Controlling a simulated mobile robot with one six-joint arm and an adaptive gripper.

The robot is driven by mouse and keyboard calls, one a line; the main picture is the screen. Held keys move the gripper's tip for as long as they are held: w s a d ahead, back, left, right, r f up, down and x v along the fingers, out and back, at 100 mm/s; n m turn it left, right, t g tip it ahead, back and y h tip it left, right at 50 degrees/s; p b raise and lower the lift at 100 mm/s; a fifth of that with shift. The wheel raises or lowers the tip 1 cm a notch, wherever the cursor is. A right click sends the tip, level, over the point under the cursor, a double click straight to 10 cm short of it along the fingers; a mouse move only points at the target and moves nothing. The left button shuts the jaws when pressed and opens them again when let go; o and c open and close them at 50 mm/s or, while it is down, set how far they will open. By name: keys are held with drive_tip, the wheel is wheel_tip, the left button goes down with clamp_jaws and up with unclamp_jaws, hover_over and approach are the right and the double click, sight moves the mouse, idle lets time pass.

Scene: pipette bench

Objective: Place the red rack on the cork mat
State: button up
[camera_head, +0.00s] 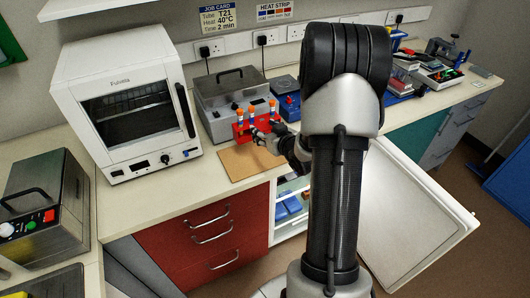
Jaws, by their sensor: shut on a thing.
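The red rack (240,130) holds 3 upright tubes with orange caps and blue parts. It is at the back edge of the cork mat (238,166), in front of the grey metal unit. My gripper (257,136) comes in from the right and is shut on the red rack's right side. I cannot tell whether the rack touches the surface or hangs just above it. The front of the cork mat is bare. My arm hides part of the bench to the right.
A white oven (125,95) stands left of the mat. The grey heating unit (232,98) and a blue device (287,97) stand behind the rack. An open white door (415,205) sticks out at right. Bare bench lies left of the mat.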

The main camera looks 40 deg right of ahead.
drive_tip(key=shift+f+b, duration=0.9)
drive_tip(key=shift+f, duration=2.95)
drive_tip(key=shift+f, duration=0.25)
drive_tip(key=o, duration=1.1)
drive_tip(key=shift+r, duration=0.1)
drive_tip(key=shift+r, duration=0.25)
drive_tip(key=p+v, duration=0.2)
drive_tip(key=v, duration=1)
drive_tip(key=shift+f, duration=0.2)
